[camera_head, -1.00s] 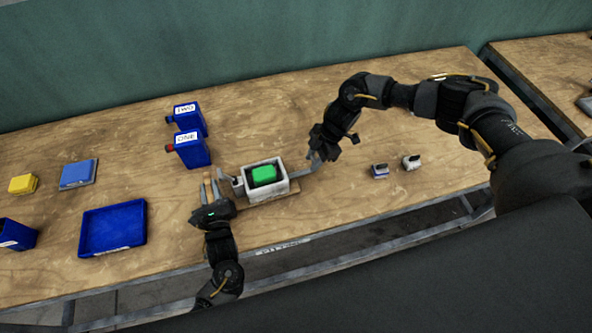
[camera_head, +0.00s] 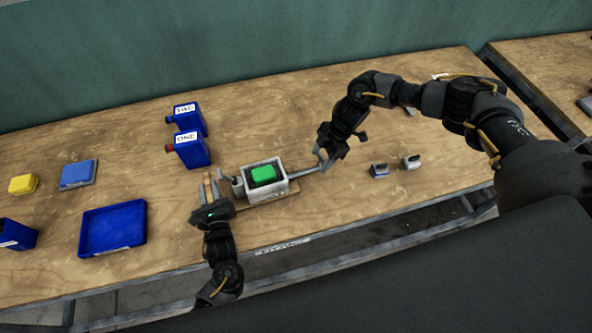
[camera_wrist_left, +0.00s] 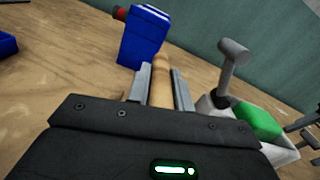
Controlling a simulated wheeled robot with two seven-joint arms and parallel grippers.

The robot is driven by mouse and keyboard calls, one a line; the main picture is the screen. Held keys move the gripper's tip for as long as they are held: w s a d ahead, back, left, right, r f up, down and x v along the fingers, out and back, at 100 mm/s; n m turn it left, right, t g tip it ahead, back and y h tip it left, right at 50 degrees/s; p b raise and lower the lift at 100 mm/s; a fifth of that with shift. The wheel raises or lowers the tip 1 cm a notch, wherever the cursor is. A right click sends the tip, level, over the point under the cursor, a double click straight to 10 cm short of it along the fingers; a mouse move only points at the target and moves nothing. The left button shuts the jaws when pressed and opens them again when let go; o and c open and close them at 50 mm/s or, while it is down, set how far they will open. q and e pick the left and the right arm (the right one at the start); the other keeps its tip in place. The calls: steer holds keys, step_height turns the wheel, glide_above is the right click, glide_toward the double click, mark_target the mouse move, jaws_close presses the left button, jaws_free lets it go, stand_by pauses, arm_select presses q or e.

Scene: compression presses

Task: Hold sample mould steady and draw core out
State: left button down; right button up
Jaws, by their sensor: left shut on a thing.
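The sample mould (camera_head: 249,197) is a grey open box on a thin wooden board, with a green block (camera_head: 264,173) inside. It also shows at the right of the left wrist view (camera_wrist_left: 284,152), with a grey hammer-shaped part (camera_wrist_left: 231,62) rising at its near end. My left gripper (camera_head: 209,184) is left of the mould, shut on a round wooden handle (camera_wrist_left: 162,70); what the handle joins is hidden. A thin grey rod (camera_head: 303,172) runs from the mould's right end to my right gripper (camera_head: 322,160). Whether the right fingers are closed on it is too small to tell.
Blue bottles labelled ONE (camera_head: 192,150) and TWO (camera_head: 189,119) stand behind the mould. Two small grey-topped pieces (camera_head: 379,170) (camera_head: 411,162) sit right, near the table's front edge.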

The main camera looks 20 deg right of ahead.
steer(key=v, duration=1.2)
arm_select(q)
steer(key=c, duration=1.2)
jaws_free()
steer(key=shift+o, duration=0.2)
